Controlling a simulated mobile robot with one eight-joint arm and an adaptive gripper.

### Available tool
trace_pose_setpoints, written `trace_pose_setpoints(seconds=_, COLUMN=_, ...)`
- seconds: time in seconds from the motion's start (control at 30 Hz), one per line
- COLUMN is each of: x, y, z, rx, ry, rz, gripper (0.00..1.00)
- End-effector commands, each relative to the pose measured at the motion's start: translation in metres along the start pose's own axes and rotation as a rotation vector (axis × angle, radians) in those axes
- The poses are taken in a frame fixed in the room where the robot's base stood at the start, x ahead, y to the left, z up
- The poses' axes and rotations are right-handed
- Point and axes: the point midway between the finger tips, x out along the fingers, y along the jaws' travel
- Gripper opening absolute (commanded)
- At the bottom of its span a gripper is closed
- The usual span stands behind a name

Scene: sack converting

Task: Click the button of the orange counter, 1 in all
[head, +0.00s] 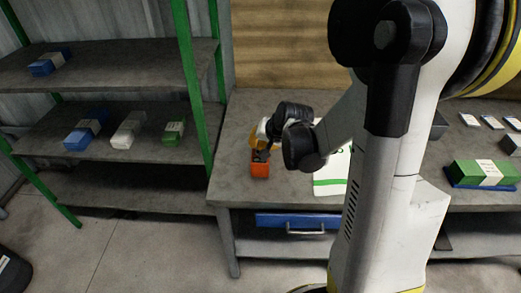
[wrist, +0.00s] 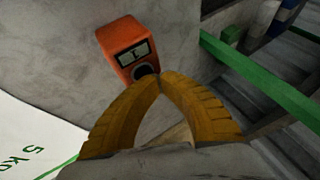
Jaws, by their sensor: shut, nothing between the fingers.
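The orange counter (wrist: 122,36) stands on the grey worktable in the wrist view, with a small display and a dark round button (wrist: 143,71) on its face. The display shows a single mark that may be a 1. My gripper (wrist: 160,77) has its yellow fingers shut, with tips meeting at the lower right edge of the button. Whether they touch it I cannot tell. In the head view the counter (head: 260,170) is near the table's left front edge, and my gripper (head: 259,146) is just behind and above it, partly hidden by my wrist.
A white sheet or sack with a green stripe (head: 328,182) lies right of the counter. A blue drawer (head: 297,221) is under the table. A green-posted rack (head: 110,135) with several boxes stands left. A green box (head: 483,172) sits far right.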

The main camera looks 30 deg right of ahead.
Motion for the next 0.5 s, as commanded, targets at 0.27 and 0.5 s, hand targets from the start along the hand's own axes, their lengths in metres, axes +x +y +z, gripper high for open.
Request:
trace_pose_setpoints(seconds=0.27, x=-0.0112, y=-0.006, z=-0.006, rx=0.0, ry=0.0, rz=0.0, gripper=0.0)
trace_pose_setpoints(seconds=0.5, x=-0.0105, y=-0.0056, z=-0.0057, rx=0.0, ry=0.0, rz=0.0, gripper=0.0)
